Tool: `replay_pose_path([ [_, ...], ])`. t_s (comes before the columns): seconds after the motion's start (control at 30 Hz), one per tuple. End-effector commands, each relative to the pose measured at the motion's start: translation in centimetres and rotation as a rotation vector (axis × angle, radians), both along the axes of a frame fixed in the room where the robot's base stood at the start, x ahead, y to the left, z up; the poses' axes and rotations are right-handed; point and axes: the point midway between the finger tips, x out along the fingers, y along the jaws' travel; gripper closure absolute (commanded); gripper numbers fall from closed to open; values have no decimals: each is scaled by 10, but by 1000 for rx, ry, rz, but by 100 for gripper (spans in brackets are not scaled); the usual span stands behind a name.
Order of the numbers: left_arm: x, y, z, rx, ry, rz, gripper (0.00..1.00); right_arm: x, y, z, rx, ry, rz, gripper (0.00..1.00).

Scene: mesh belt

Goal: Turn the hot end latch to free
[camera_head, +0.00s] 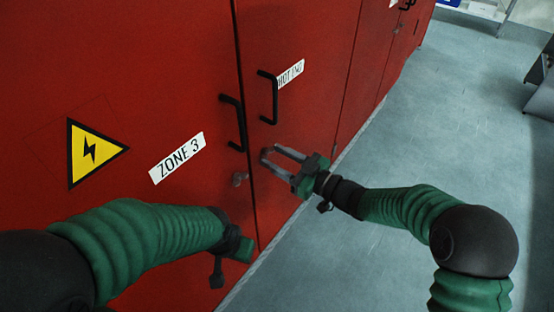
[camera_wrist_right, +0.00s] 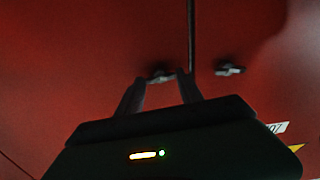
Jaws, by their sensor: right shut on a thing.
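The hot end latch (camera_wrist_right: 160,75) is a small dark metal piece on the red door in the right wrist view. It sits between the two fingertips of my right gripper (camera_head: 270,154), which is shut on it at the HOT END door (camera_head: 287,128). In the head view the fingers mostly cover the latch. The HOT END label (camera_head: 290,74) is above, beside a black handle (camera_head: 273,98). My left gripper (camera_head: 238,247) is low at the left, in front of the ZONE 3 door; its fingers are hidden.
The ZONE 3 door (camera_head: 150,60) has its own black handle (camera_head: 235,122), a label (camera_head: 177,158), a yellow warning triangle (camera_head: 92,152) and a second latch (camera_head: 238,179). That latch also shows in the right wrist view (camera_wrist_right: 229,69).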

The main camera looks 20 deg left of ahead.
Motion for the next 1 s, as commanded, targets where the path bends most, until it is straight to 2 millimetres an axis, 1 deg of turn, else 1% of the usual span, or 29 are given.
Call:
replay_pose_path([
  [0.03, 0, 0, -7, 0, 0, 0, 64, 1, 0, -3, -9, -29, -2, 97],
  [0.47, 0, 0, -51, 0, 0, 0, 64, 0, 0, -6, -140, -387, -3, 97],
  [1.0, 0, 0, -115, 0, 0, 0, 64, -1, 0, -7, -315, -871, 1, 97],
])
